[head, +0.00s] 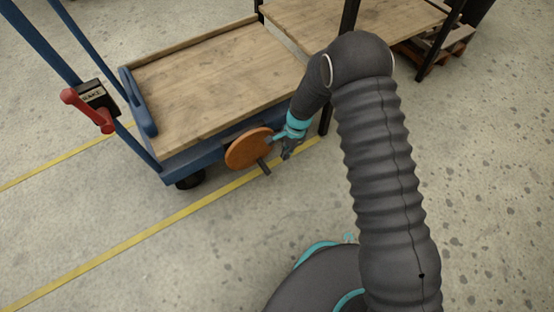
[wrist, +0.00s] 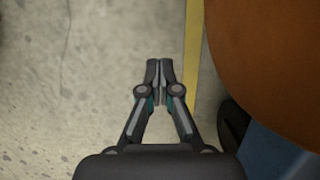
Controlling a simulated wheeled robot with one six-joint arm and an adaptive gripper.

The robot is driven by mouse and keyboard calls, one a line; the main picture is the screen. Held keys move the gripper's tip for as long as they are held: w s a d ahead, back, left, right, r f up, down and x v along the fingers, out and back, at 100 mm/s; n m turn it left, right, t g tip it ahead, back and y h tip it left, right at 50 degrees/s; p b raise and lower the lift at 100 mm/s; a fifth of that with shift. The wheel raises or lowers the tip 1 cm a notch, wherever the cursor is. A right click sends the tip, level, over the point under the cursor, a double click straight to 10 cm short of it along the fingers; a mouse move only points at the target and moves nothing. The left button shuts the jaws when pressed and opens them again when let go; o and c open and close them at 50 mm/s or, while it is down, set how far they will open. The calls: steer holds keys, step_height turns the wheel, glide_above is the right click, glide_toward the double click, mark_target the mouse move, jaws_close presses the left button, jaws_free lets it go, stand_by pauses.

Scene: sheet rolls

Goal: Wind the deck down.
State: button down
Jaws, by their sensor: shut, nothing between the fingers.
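A blue cart with a wooden deck (head: 215,80) stands at the upper left in the head view. An orange round wheel (head: 247,148) is on the cart's near side, with a dark handle (head: 264,166) sticking out low on it. My gripper (head: 287,156) is beside the wheel, just right of it, pointing down. In the wrist view my gripper (wrist: 158,64) has its fingertips together with nothing between them, above bare floor. The orange wheel (wrist: 275,60) fills the upper right there, apart from the fingers. The handle is not seen in the wrist view.
A red lever (head: 88,110) on a labelled box is on the cart's left frame. A wooden-topped table (head: 350,25) with dark legs stands behind the cart. A yellow floor line (head: 150,233) runs along the cart's near side. The floor in front is clear.

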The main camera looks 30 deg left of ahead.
mark_target(256, 156)
steer(key=w+d+r, duration=0.3)
steer(key=w, duration=0.3)
steer(key=s+a+r+p, duration=0.3)
steer(key=s+r+p, duration=0.1)
steer(key=s+r, duration=0.25)
steer(key=s+a+f+b, duration=0.2)
steer(key=s+f, duration=0.2)
steer(key=f, duration=0.5)
steer(key=shift+s+a, duration=0.25)
steer(key=shift+s, duration=0.1)
steer(key=shift+f, duration=0.1)
